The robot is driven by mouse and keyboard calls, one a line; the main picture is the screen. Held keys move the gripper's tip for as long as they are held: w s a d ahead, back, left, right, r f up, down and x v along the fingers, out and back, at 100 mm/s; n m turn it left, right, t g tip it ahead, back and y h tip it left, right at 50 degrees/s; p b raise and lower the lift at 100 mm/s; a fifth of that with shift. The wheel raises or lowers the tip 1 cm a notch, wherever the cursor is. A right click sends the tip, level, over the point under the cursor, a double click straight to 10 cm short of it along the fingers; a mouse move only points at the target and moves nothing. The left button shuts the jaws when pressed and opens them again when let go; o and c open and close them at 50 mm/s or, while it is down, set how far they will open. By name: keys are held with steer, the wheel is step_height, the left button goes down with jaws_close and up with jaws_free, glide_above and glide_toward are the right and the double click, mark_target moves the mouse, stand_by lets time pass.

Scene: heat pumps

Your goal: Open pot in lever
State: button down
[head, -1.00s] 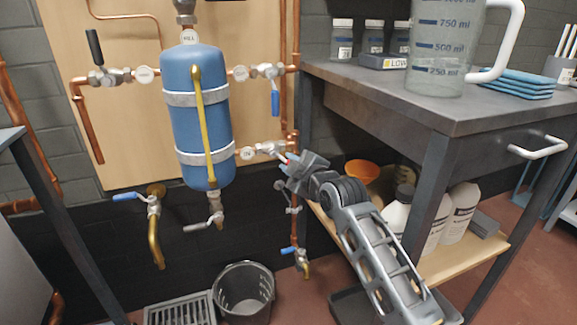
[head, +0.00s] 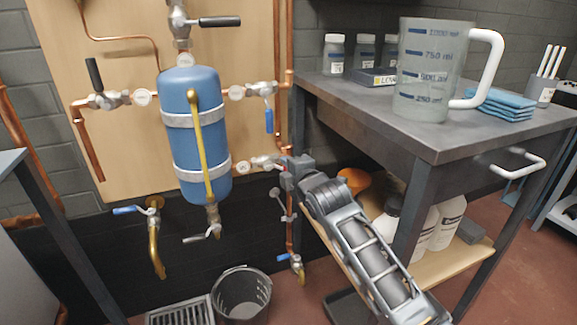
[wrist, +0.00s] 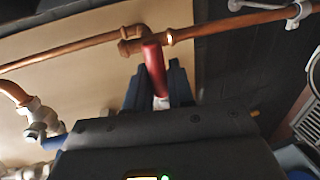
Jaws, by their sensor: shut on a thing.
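The blue pot (head: 196,130) hangs on the wooden board. Its pot in valve (head: 262,163) sits on the pipe at the pot's lower right, beside a round white tag (head: 242,168). My gripper (head: 288,170) is at the right end of this valve. In the wrist view, the red lever (wrist: 154,66) stands between the dark fingers of my gripper (wrist: 160,95), which are shut on it. In the head view my gripper hides most of the lever, so its exact angle is unclear.
A workbench (head: 435,142) with a measuring jug (head: 425,85) stands close to the right of my arm. A blue-handled valve (head: 267,115) is above my gripper. A black bucket (head: 241,295) and a floor grate (head: 180,312) are below. Copper pipes run beside the gripper.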

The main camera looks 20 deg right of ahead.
stand_by(0.4)
steer(key=c, duration=1.1)
jaws_free()
steer(key=shift+s, duration=0.1)
steer(key=s, duration=0.2)
steer(key=s+r+p, duration=0.1)
steer(key=s, duration=0.2)
steer(key=s+p, duration=0.1)
steer(key=s, duration=0.1)
steer(key=shift+s+r, duration=0.25)
steer(key=shift+a, duration=0.1)
